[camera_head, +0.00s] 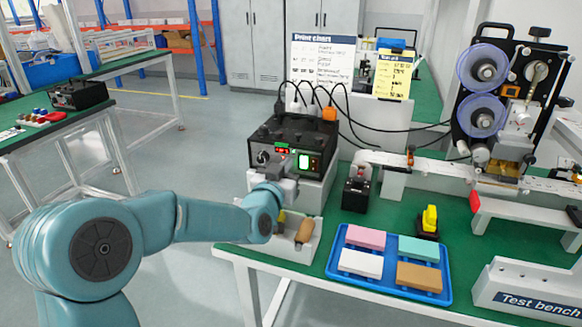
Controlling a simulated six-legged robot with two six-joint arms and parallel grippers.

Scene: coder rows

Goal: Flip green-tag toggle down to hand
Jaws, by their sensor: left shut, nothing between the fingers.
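The black control box (292,130) stands on a light grey stand at the back left of the green bench. Its front has a round knob (262,157), small red and green markings (282,148) and a lit green display (304,160). The green-tag toggle is too small to make out, and I cannot tell its position. My left gripper (290,172) is at the lower front of the box, just below the red and green markings. It is shut and empty; I cannot tell whether it touches the panel. My right gripper is not in view.
A grey bin (306,252) with small parts is below my left gripper. A blue tray (340,240) of coloured blocks lies to its right, near a yellow-topped switch (429,220). Black cables rise behind the box. A reel machine (515,95) stands at the right.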

